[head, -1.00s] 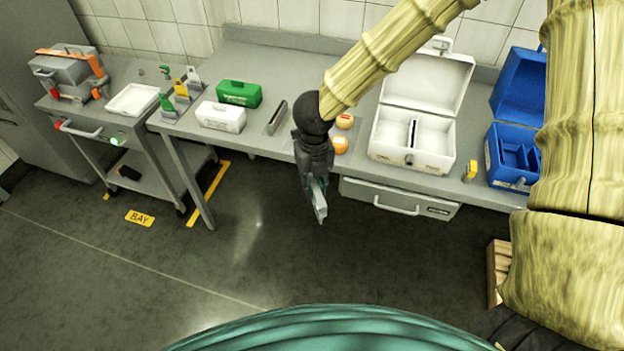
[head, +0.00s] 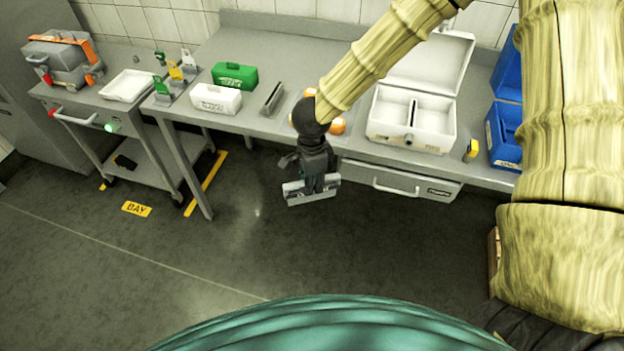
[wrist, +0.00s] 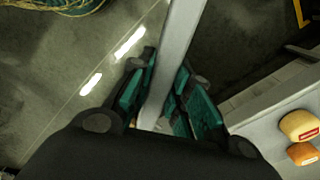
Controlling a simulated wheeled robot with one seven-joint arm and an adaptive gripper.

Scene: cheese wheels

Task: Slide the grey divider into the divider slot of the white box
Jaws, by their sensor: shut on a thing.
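My gripper (head: 312,180) is shut on the grey divider (head: 296,194), a thin flat plate. It holds the plate in the air in front of the workbench, below the tabletop edge. In the wrist view the divider (wrist: 178,50) is a pale strip between the two teal finger pads (wrist: 160,100). The white box (head: 410,141) stands on the bench to the right of my gripper, with its lid (head: 435,65) open. A narrow dark slot (head: 412,110) runs front to back in the middle of its inside. The divider is well apart from the box.
A blue box (head: 506,152) stands at the right, partly hidden by my arm. A yellow item (head: 472,150) lies between the boxes. Green (head: 234,76) and white (head: 216,99) cases and a dark grey slotted piece (head: 272,98) are left.

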